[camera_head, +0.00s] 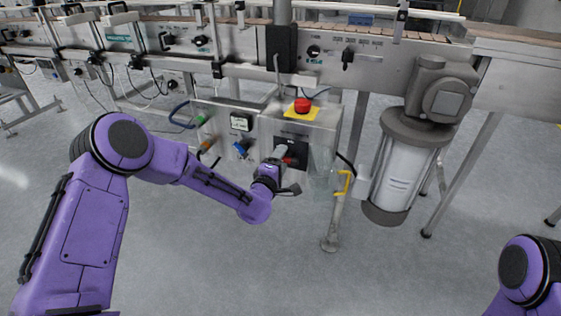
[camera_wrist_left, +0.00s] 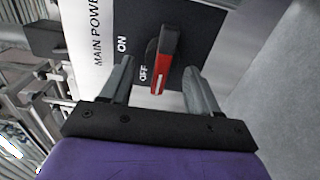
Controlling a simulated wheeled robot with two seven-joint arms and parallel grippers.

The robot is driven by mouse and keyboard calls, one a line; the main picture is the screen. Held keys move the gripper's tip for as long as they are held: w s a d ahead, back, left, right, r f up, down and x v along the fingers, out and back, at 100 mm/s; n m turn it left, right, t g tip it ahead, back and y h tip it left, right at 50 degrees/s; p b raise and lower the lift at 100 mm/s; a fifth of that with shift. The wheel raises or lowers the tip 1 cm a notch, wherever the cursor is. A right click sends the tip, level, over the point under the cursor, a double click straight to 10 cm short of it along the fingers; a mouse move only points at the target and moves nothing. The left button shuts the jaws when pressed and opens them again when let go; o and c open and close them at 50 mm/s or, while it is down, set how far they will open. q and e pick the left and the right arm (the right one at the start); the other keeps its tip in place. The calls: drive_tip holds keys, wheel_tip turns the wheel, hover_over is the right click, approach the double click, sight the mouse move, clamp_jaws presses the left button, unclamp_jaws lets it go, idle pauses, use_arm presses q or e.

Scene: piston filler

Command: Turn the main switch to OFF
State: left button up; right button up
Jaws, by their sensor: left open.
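The main switch has a red handle (camera_wrist_left: 166,58) on a black plate (camera_wrist_left: 193,28) marked ON and OFF, under the label MAIN POWER. In the left wrist view the handle lies up and down in the picture, its lower, pale-tipped end beside the OFF mark. My left gripper (camera_wrist_left: 158,68) is open, with one finger on each side of the handle and a visible gap to both. In the head view my left gripper (camera_head: 287,160) is at the front of the switch box (camera_head: 312,128) and hides most of the switch. My right gripper is out of view.
A red emergency button (camera_head: 303,105) on a yellow plate sits on top of the box. A panel with a gauge (camera_head: 241,121) and knobs is left of it. A motor with a cylinder (camera_head: 398,180) stands right. A yellow hook (camera_head: 344,183) hangs beside the box. The floor in front is clear.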

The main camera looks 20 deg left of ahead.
use_arm(q)
drive_tip(key=s+p, duration=0.2)
drive_tip(key=s, duration=0.8)
drive_tip(key=shift+s+a, duration=0.2)
drive_tip(key=shift+s, duration=0.05)
